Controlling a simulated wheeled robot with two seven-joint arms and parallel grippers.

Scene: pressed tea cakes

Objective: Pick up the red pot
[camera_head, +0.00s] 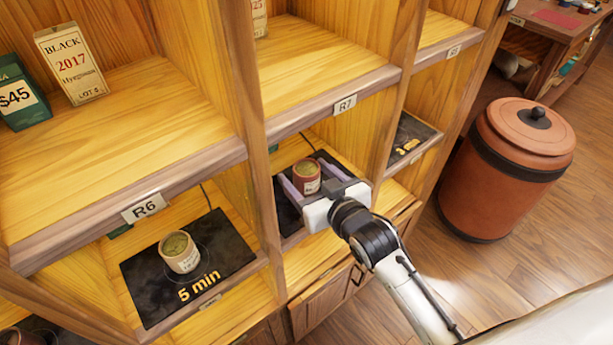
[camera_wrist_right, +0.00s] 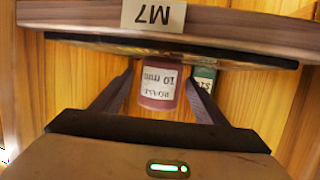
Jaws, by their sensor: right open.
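The red pot (camera_head: 306,178) stands upright on a dark hot plate (camera_head: 286,218) in the compartment under the R7 label. My right gripper (camera_head: 303,171) is open, with one finger on each side of the pot. In the right wrist view, which looks upside down, the red pot (camera_wrist_right: 158,90) is between the open fingers of my right gripper (camera_wrist_right: 159,76), and its label reads "ROAST 10 min". Gaps show beside the pot there. My left gripper is not in view.
A cream pot (camera_head: 180,254) stands on the "5 min" plate (camera_head: 218,238) to the left. Wooden dividers and the R7 shelf edge (camera_head: 335,106) bound the compartment. A green box (camera_wrist_right: 204,82) shows beside the pot. A large terracotta bin (camera_head: 505,185) stands on the floor at right.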

